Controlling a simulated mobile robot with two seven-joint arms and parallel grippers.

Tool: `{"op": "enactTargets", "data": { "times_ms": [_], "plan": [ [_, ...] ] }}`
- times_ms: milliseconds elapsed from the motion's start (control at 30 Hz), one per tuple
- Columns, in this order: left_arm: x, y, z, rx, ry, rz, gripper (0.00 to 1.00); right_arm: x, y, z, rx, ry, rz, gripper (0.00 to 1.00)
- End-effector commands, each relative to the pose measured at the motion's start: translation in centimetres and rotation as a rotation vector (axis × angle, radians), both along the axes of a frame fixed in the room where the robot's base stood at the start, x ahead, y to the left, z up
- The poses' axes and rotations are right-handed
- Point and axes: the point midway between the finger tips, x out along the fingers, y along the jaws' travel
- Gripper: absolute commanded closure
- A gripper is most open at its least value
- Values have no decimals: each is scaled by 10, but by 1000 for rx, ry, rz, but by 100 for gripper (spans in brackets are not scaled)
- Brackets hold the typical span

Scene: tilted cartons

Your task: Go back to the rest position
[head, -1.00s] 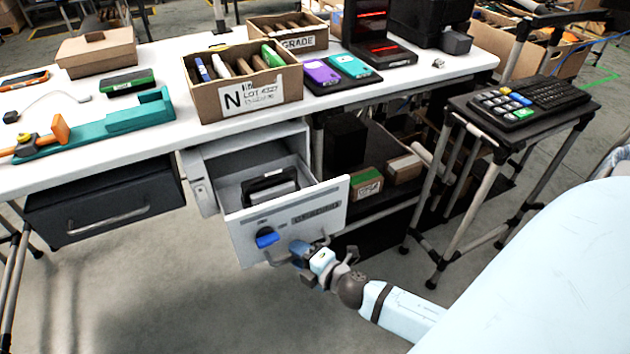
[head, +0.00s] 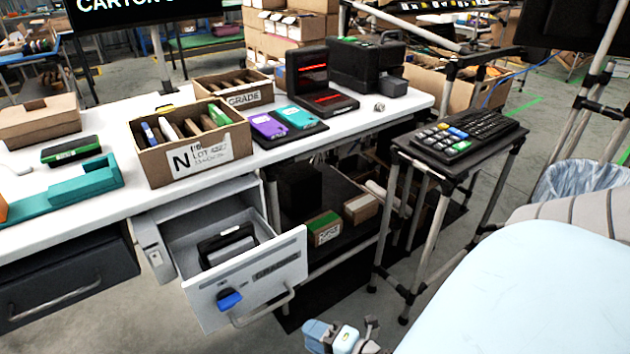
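My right gripper (head: 343,338) is at the bottom edge of the head view, partly cut off. It is below and to the right of the open drawer's handle (head: 264,308), with a gap between them. Its fingers are too small and cropped to tell whether they are open. My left gripper is not in view. The grey drawer (head: 285,262) under the table is pulled out. It has a blue knob (head: 229,299) on its front and a black case (head: 226,246) inside.
The white table (head: 290,150) carries a carton marked N (head: 200,158), phones on a dark pad (head: 283,122) and a teal fixture (head: 75,190). A stand with a keypad (head: 465,135) is at right, and a bin with a clear liner (head: 580,183) lies beyond. Bare floor shows below the drawer.

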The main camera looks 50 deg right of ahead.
Motion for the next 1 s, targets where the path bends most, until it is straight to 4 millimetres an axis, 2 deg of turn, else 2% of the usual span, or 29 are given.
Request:
{"op": "enactTargets", "data": {
  "times_ms": [533, 633, 767, 1000],
  "plan": [
    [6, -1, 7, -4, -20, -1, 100, 0, 0, 0, 0, -1, 1, 63],
    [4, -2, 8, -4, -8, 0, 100, 0, 0, 6, 0, -1, 1, 63],
    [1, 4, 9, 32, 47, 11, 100, 0, 0, 34, 0, -1, 1, 63],
    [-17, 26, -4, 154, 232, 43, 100, 0, 0, 107, 0, -1, 1, 63]
  ]
}}
